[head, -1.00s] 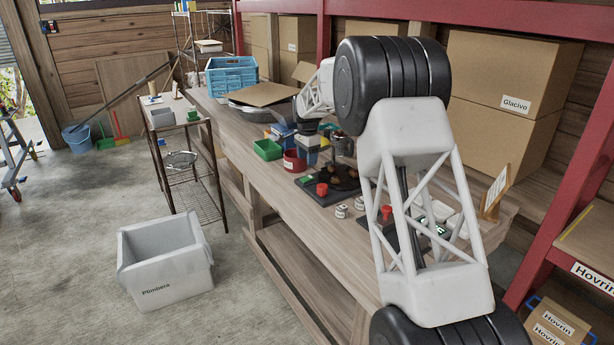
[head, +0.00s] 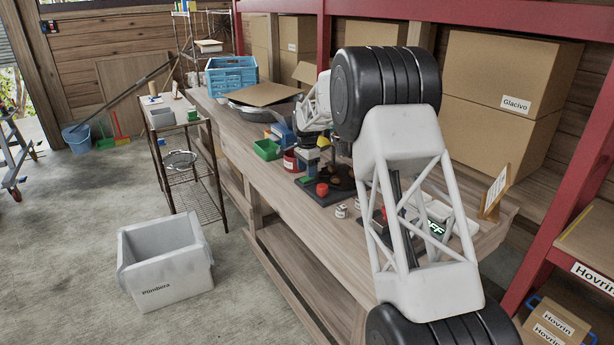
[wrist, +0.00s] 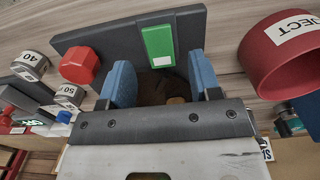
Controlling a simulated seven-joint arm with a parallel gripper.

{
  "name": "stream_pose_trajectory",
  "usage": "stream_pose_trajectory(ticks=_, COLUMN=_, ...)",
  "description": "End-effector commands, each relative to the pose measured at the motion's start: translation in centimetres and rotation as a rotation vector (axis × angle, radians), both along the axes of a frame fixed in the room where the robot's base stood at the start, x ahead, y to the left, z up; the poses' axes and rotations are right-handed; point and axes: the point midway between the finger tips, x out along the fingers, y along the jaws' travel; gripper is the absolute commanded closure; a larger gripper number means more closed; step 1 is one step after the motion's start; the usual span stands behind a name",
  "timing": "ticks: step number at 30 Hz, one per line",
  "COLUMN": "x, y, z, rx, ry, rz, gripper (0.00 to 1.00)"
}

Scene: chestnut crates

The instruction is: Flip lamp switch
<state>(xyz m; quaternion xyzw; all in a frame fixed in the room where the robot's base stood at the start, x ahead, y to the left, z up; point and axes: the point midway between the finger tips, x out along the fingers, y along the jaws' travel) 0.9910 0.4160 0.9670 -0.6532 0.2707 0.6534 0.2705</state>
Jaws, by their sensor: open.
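A dark plate (wrist: 120,45) lies on the wooden bench, with a green rectangular piece (wrist: 158,40) that has a white patch at one end. A red faceted knob (wrist: 80,65) is at the plate's edge; in the head view a red knob (head: 322,189) shows on the bench. I cannot tell for sure which part is the lamp switch. My gripper (wrist: 160,85) is open, its two blue fingers apart below the green piece. A dark brown round shape shows between the fingers, partly hidden by the gripper body. In the head view my arm hides part of this area.
A red labelled cup (wrist: 285,60) is close on the right in the wrist view. Weights marked 40 (wrist: 30,65) and 50 (wrist: 68,96) stand left. A green bin (head: 266,149) and blue crate (head: 231,75) stand farther along the bench.

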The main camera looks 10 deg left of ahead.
Motion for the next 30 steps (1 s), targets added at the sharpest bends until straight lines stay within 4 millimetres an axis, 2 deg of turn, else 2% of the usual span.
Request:
stream_pose_trajectory(ticks=8, x=0.0, y=0.0, z=-2.5, rx=-0.001, ry=0.001, rz=0.000, gripper=0.43)
stream_pose_trajectory(ticks=20, x=0.0, y=0.0, z=-2.9, rx=0.001, ry=-0.001, rz=0.000, gripper=0.44)
stream_pose_trajectory(ticks=27, x=0.0, y=0.0, z=-2.9, rx=0.000, ry=0.000, rz=0.000, gripper=0.81)
stream_pose_trajectory(ticks=30, x=0.0, y=0.0, z=-2.9, rx=0.000, ry=0.000, rz=0.000, gripper=0.92)
